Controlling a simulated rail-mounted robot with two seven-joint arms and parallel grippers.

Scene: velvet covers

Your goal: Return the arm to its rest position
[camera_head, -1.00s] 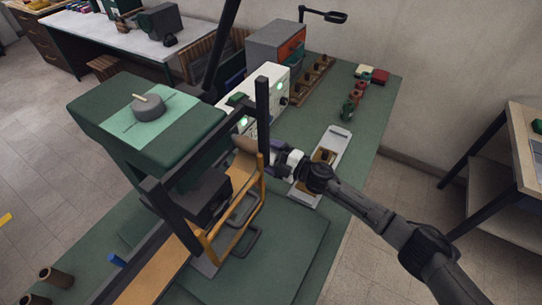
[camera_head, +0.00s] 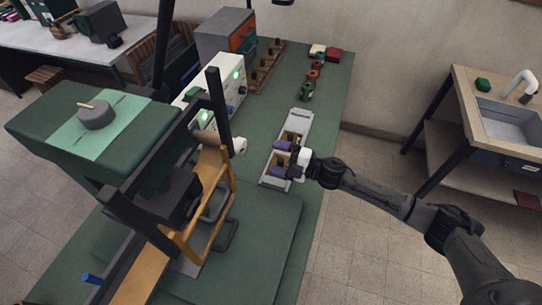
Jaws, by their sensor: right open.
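My right arm comes in from the lower right. Its gripper (camera_head: 281,160) is open, over the light grey tray (camera_head: 298,121) on the green workbench. I cannot tell whether the fingers touch anything there. My left gripper is not in view.
A dark green machine (camera_head: 60,135) with a black frame (camera_head: 219,105) and an orange guard (camera_head: 222,185) stands left of the gripper. A white control box (camera_head: 232,85) is behind it. A sink table (camera_head: 500,125) is at right.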

